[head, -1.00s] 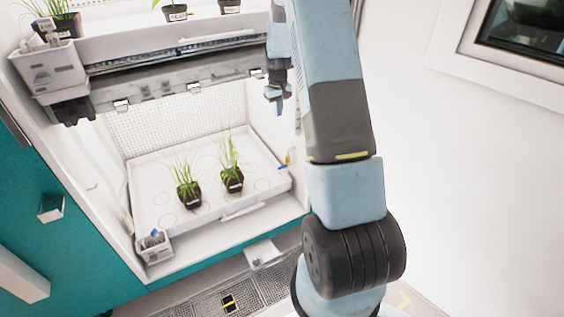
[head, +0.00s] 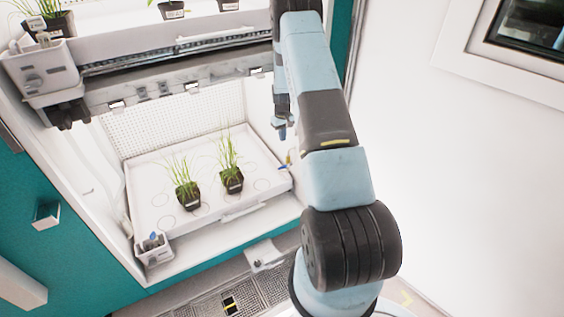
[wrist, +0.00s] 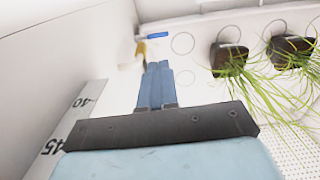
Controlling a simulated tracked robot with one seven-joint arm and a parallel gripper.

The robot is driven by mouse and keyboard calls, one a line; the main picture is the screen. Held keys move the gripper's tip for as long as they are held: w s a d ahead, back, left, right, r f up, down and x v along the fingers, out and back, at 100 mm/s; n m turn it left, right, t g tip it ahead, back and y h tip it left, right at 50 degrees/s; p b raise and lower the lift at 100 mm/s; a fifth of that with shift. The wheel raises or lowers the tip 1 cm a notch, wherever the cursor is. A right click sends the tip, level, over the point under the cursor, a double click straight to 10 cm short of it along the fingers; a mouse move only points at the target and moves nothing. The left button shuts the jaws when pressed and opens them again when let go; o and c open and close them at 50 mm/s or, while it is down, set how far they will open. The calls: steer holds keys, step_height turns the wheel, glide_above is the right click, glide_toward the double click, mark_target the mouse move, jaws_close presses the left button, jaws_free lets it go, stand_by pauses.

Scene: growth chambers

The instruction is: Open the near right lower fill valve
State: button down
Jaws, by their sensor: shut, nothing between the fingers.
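The near right lower fill valve (head: 284,167) is a small brass-yellow fitting with a blue handle, at the right edge of the lower tray. In the wrist view its blue handle (wrist: 158,36) lies crosswise just beyond my fingertips, with the yellow body (wrist: 141,48) to the left. My gripper (head: 282,136) points down inside the chamber's right side, a little above the valve. In the wrist view my gripper (wrist: 157,66) has its two blue fingers together, with nothing between them. The fingertips look apart from the handle, but the exact gap is hard to tell.
The white lower tray (head: 160,213) holds two potted grassy plants (head: 187,194) (head: 232,179). A grey box with a blue part (head: 153,247) sits at its front left corner. The upper shelf (head: 180,82) hangs above. The chamber's right wall is close beside my gripper.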

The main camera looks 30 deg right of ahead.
mark_target(286, 166)
steer(key=shift+w+d+f, duration=0.15)
steer(key=shift+w+f, duration=0.1)
steer(key=shift+f, duration=0.35)
steer(key=shift+w+d+f, duration=0.15)
steer(key=shift+w+f, duration=0.1)
steer(key=shift+f, duration=0.3)
steer(key=shift+w+d+f, duration=0.15)
steer(key=shift+w+f, duration=0.1)
steer(key=shift+f, duration=0.35)
step_height(286, 166, down, 14)
